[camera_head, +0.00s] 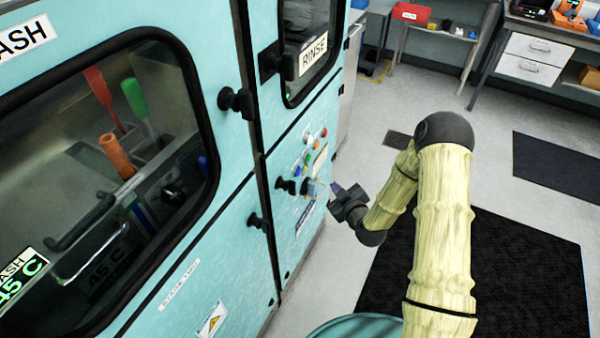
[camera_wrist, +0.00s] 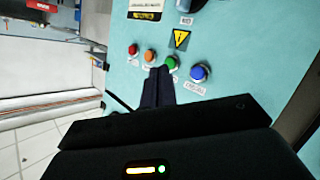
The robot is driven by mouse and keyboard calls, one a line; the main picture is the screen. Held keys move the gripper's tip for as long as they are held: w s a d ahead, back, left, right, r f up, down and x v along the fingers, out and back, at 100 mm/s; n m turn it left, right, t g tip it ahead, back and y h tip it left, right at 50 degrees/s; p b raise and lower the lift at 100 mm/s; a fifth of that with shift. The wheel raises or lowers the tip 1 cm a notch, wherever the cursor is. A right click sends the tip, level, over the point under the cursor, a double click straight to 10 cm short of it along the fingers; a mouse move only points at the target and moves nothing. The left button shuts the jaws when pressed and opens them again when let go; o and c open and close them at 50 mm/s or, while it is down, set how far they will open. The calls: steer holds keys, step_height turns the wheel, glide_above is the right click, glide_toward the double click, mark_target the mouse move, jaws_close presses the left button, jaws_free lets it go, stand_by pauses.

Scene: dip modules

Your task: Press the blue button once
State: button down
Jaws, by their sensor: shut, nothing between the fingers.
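The blue button (camera_wrist: 200,72) sits on the teal panel in the wrist view, at the right end of a slanting row with a green button (camera_wrist: 172,62), an orange button (camera_wrist: 149,55) and a red button (camera_wrist: 132,49). A small label lies just below it. My gripper (camera_wrist: 158,71) is shut and empty. Its dark fingertips show below and between the orange and green buttons, left of the blue one. In the head view, my gripper (camera_head: 336,187) is just right of the control panel, where the buttons look very small. I cannot tell the exact gap to the panel.
Black knobs (camera_head: 236,101) stick out from the teal cabinet front. A black floor mat (camera_head: 530,265) lies to the right. The floor right of the cabinet is mostly free.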

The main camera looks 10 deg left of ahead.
mark_target(298, 171)
steer(key=w+a, duration=0.3)
steer(key=a, duration=0.5)
steer(key=shift+a, duration=0.15)
stand_by(0.4)
steer(key=shift+a, duration=0.1)
stand_by(1.8)
steer(key=shift+w+a, duration=0.15)
steer(key=shift+a, duration=0.15)
